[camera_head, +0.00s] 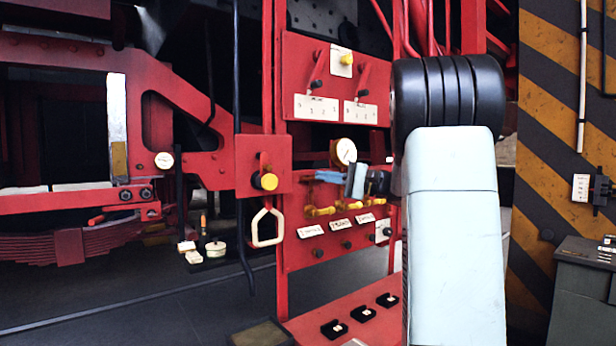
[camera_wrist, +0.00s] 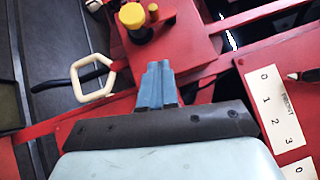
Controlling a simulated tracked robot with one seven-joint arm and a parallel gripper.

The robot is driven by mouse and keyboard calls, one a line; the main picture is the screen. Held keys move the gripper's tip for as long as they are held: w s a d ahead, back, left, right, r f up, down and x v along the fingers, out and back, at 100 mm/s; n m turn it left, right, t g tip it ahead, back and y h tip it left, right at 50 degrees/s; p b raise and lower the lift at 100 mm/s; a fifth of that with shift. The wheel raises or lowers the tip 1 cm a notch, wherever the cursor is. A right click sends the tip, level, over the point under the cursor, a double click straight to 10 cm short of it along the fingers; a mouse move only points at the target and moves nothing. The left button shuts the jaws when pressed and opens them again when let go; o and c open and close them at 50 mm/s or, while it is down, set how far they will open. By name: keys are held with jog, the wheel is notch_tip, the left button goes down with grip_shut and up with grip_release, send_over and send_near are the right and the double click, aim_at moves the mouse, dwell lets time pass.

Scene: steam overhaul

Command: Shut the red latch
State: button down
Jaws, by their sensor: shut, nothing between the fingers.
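A red plate (camera_head: 246,155) on a post carries a round yellow knob (camera_head: 267,181), with a narrow red piece (camera_head: 263,160) just above the knob. I cannot tell for sure which red part is the latch, or whether it is open. My gripper (camera_head: 318,176) has blue fingers pointing left, to the right of the plate and knob. In the wrist view the blue fingers (camera_wrist: 156,70) are together and hold nothing. Ahead of them are the yellow knob (camera_wrist: 132,15) and the plate (camera_wrist: 183,35). I cannot tell whether they touch the plate.
A cream loop handle (camera_head: 267,227) hangs below the plate. A dial gauge (camera_head: 345,151) and several yellow valve handles (camera_head: 320,211) crowd my gripper on the panel. Two red levers with number plates (camera_head: 316,107) sit above. A red shelf (camera_head: 362,308) projects below.

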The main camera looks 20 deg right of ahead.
jog(key=shift+v, duration=0.9)
jog(key=s+a+f+n+g+h, duration=0.1)
jog(key=s+a+f+g+h, duration=0.3)
jog(key=s+a, duration=0.4)
jog(key=s+a+f+n+g+h, duration=0.25)
jog(key=s+a+f, duration=0.25)
jog(key=s+a, duration=0.3)
jog(key=s+d+f+n+t+h, duration=0.1)
jog(key=s+f+n+h, duration=0.1)
jog(key=s+f+h, duration=0.2)
jog(key=s+d+f+n+t+h, duration=0.1)
jog(key=s+f+h, duration=0.4)
jog(key=s, duration=0.6)
jog(key=shift+s+d+n+h, duration=0.2)
jog(key=shift+n+h, duration=0.35)
jog(key=shift+h, duration=0.2)
